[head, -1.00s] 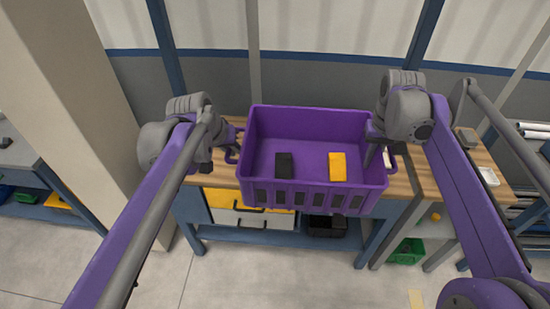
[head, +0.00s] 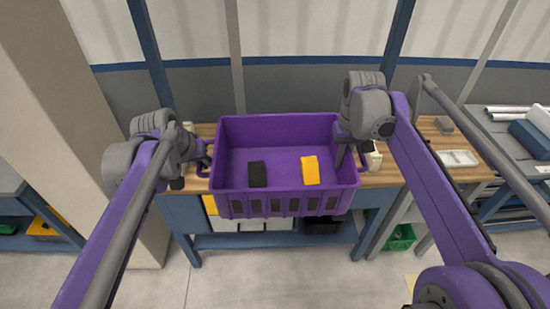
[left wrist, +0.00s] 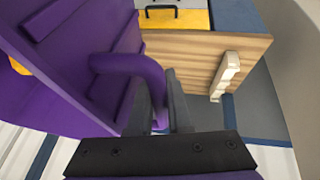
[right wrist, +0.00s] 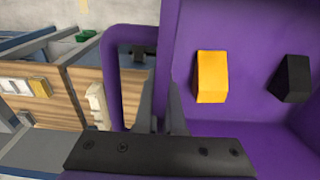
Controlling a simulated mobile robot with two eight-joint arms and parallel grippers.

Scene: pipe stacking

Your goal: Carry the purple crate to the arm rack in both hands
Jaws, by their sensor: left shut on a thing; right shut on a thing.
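The purple crate (head: 283,205) is held level in front of me, in the head view over the front part of a wooden-topped workbench (head: 380,172). A black block (head: 257,174) and a yellow block (head: 310,170) lie inside it. My left gripper (head: 205,166) is shut on the crate's left handle, a purple loop that shows in the left wrist view (left wrist: 140,68). My right gripper (head: 350,150) is at the crate's right side, shut on the right handle, which shows in the right wrist view (right wrist: 116,75). The arm rack cannot be clearly made out.
A beige pillar (head: 80,110) stands at the left. A pale tray (head: 458,158) and a grey item (head: 444,125) lie on the bench to the right. A shelf with pipes (head: 515,112) and a blue box (head: 535,138) is at far right. A green bin (head: 400,238) is below the bench.

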